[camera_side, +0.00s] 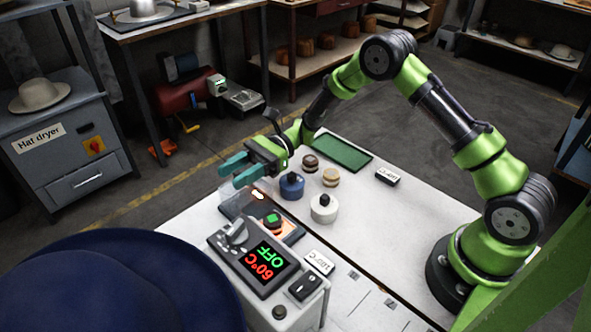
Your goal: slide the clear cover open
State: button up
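The clear cover (235,204) is a see-through, greyish piece at the far left part of a low dark panel on the white table. A green button (272,218) sits on this panel, to the right of the cover. Whether the cover reaches over the button is hard to tell at this size. My gripper (229,176) has two teal fingers pointing left, with a gap between them. It is open and looks empty, above and behind the cover in the picture. It seems apart from the cover, though the exact height is unclear.
A control box (265,262) with a lit display reading OFF and 60°C stands just in front. A large dark blue hat (120,285) fills the lower left.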

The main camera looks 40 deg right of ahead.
jog(key=shift+d, duration=0.1)
jog(key=d, duration=1.6)
jog(key=shift+d, duration=0.35)
jog(key=s+f+h, duration=0.1)
jog(key=s+f+n+g+h, duration=0.1)
jog(key=s+f, duration=0.1)
jog(key=shift+a+f, duration=0.2)
jog(key=s+a+r+n+t+h, duration=0.1)
jog(key=s+r+n+t+h, duration=0.7)
jog(key=s+r+n+h, duration=0.5)
jog(key=s+r+h, duration=0.1)
jog(key=s+r, duration=0.5)
jog(key=r, duration=0.1)
jog(key=shift+s+a, duration=0.15)
jog(key=shift+s, duration=0.1)
